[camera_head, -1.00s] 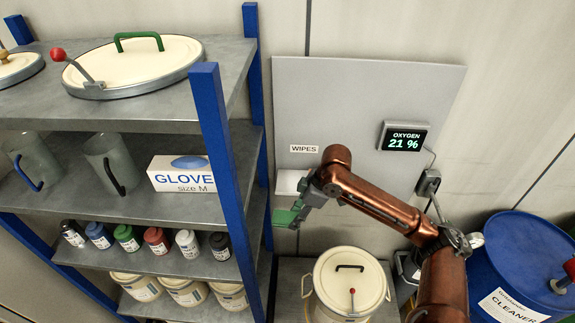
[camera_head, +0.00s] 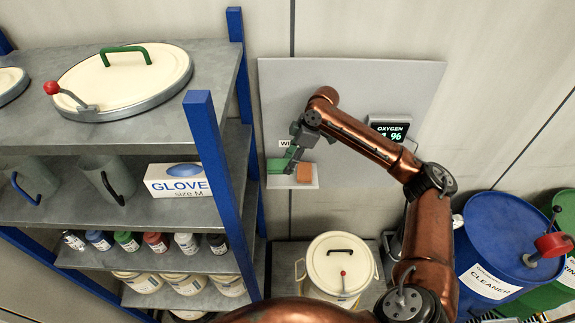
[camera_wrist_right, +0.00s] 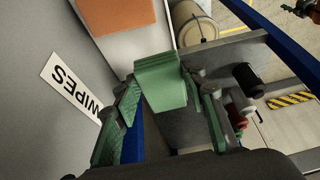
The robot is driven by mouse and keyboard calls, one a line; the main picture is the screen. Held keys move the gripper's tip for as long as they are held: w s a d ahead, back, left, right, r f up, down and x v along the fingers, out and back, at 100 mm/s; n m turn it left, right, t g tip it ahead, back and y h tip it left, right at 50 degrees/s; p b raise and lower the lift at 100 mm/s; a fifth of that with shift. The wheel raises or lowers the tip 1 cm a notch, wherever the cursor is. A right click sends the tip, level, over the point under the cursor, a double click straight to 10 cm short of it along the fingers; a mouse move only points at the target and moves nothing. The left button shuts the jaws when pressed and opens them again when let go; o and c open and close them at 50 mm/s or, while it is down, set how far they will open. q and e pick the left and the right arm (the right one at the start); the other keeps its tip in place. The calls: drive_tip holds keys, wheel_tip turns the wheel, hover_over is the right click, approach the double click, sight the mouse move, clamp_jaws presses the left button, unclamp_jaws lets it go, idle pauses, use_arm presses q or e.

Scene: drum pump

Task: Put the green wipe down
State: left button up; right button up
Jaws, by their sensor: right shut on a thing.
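My right gripper (camera_head: 288,160) is at the wall panel, just left of and above the small white ledge (camera_head: 312,184) under the WIPES label. It is shut on the green wipe (camera_wrist_right: 160,82), a folded block between its two green-padded fingers in the right wrist view. In the head view the green wipe (camera_head: 277,166) shows at the ledge's left end; I cannot tell whether it touches the ledge. An orange wipe (camera_head: 304,173) lies on the ledge to the right of it; it also shows in the wrist view (camera_wrist_right: 113,13). My left gripper is not in view.
A blue-posted shelf rack (camera_head: 212,150) stands close on the left, with jugs, a glove box (camera_head: 178,181) and bottles. A cream lidded drum (camera_head: 340,262) stands below the ledge. A blue cleaner drum (camera_head: 510,235) stands at right.

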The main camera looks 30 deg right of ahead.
drive_tip(key=w+f, duration=0.1)
drive_tip(key=f, duration=0.1)
drive_tip(key=w+d+f, duration=0.1)
drive_tip(key=w, duration=0.1)
drive_tip(key=shift+f+p, duration=0.4)
wheel_tip(320, 180, down, 2)
drive_tip(key=shift+f+p, duration=0.1)
drive_tip(key=shift+p, duration=0.6)
drive_tip(key=shift+f, duration=0.45)
drive_tip(key=o, duration=0.8)
drive_tip(key=b+v, duration=0.2)
drive_tip(key=v, duration=1)
